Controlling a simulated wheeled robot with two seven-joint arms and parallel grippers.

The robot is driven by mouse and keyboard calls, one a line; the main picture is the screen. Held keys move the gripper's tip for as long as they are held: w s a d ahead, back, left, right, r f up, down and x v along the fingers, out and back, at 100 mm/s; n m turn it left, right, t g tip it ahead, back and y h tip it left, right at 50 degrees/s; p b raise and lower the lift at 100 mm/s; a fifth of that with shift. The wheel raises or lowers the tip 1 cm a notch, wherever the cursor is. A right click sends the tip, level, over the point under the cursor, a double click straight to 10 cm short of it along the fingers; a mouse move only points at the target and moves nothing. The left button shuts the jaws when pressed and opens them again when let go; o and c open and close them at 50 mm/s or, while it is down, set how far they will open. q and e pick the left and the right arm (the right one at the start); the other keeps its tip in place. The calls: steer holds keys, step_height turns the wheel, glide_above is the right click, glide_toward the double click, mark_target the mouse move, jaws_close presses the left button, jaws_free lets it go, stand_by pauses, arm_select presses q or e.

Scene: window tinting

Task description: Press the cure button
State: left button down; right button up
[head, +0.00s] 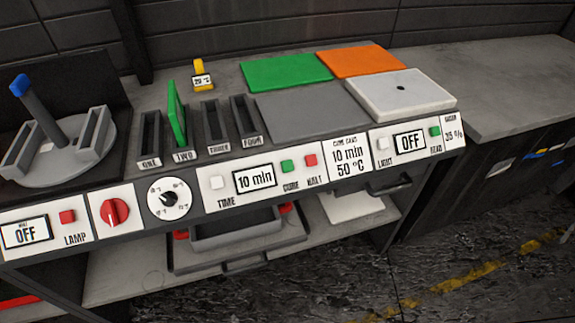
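The green CURE button (287,166) sits on the white control panel (262,181) along the bench's front edge. To its left are the display reading "10 min" (255,179) and a pale TIME button (217,182). To its right is the red HALT button (310,160). A cure card (350,157) on the panel reads 10 min, 50 °C. Neither of my grippers shows in the head view, and nothing covers the CURE button.
Slots labelled ONE to FOUR stand behind the panel; a green plate (176,113) is upright in TWO. A round fixture (60,150) with a blue-tipped post is at left. Green (286,72), orange (361,61) and white (402,94) pads lie at back right.

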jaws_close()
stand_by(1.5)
